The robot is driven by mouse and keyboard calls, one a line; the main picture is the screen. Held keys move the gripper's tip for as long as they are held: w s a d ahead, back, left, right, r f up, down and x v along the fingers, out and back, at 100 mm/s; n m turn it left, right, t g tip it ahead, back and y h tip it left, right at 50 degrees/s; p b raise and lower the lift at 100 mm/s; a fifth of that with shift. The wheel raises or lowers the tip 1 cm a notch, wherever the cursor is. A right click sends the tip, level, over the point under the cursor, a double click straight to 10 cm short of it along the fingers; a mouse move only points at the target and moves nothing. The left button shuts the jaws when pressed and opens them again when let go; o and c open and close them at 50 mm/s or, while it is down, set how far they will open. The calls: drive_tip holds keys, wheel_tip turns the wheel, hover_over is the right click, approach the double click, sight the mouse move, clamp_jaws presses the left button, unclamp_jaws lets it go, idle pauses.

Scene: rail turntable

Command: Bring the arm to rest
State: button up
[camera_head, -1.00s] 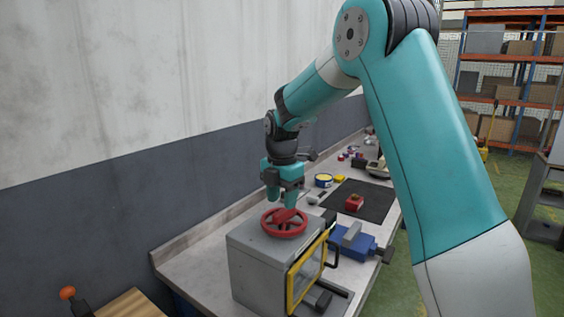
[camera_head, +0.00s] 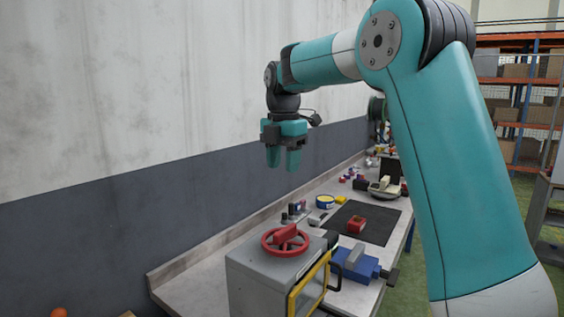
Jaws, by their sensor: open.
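My gripper (camera_head: 282,165) hangs pointing down at the end of my teal arm. It is open with nothing between its fingers. It is in the air above the bench, clear of the red handwheel (camera_head: 285,241). The handwheel sits on top of a grey box (camera_head: 265,268) with a yellow-framed front panel (camera_head: 309,286). My upper arm reaches in from the right side of the view and hides part of the shelving behind it.
A blue vise (camera_head: 358,265) stands right of the grey box. Behind it, a red block (camera_head: 356,225) lies on a black mat (camera_head: 376,215). A blue and yellow round item (camera_head: 325,202) and several small items stand further back. The wall (camera_head: 150,90) runs along the left.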

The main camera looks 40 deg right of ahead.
drive_tip(key=s+a+f+m+y, duration=0.1)
drive_tip(key=s+a+f+m, duration=0.3)
drive_tip(key=s+a, duration=0.3)
drive_tip(key=s+a+f+m+y+b, duration=0.1)
drive_tip(key=s+a+f+m, duration=0.3)
drive_tip(key=s+a, duration=0.4)
drive_tip(key=s+a+f+m+y+b, duration=0.1)
drive_tip(key=s+a+f+m, duration=0.3)
drive_tip(key=s+a, duration=0.4)
drive_tip(key=s+m+y, duration=0.1)
drive_tip(key=s, duration=0.4)
drive_tip(key=shift+a+f+m, duration=0.2)
drive_tip(key=shift+m, duration=0.2)
